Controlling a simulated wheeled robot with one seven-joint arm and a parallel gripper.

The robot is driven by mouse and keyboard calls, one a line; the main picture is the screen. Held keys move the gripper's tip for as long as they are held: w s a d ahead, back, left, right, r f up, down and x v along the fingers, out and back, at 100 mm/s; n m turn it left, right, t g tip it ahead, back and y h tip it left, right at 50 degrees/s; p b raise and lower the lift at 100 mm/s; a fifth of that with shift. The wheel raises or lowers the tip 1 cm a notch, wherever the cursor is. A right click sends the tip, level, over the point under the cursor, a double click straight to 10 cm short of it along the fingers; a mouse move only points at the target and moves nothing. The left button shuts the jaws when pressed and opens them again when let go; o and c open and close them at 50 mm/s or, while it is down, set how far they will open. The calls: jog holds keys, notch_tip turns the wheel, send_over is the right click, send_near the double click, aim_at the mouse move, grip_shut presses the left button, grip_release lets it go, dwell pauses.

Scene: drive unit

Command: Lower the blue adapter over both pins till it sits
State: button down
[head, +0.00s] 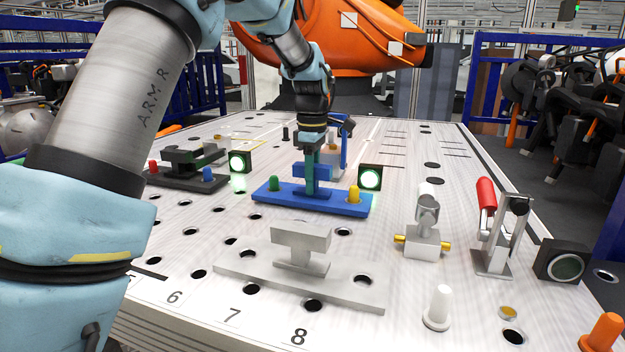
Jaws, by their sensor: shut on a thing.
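The blue adapter (314,203) is a long flat plate with a raised blue handle block in its middle. It is level, at or just above the pale perforated table; I cannot tell if a gap remains beneath it. A green rounded pin top (273,183) shows at its left end and a yellow one (354,194) at its right end. Both stand above the plate's upper face; their lower parts are hidden. My gripper (316,178) points down at the plate's middle, shut on the handle of the blue adapter.
A black adapter (188,178) with red and blue pin tops lies to the left. A grey adapter (300,285) lies in front. Lit green buttons (370,179) stand close behind. A red-handled clamp (487,195) and white pin (438,308) are right. An orange robot is behind.

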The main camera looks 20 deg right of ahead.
dwell(0.3)
jog(key=shift+c, duration=2.2)
grip_release()
jog(key=shift+f, duration=0.1)
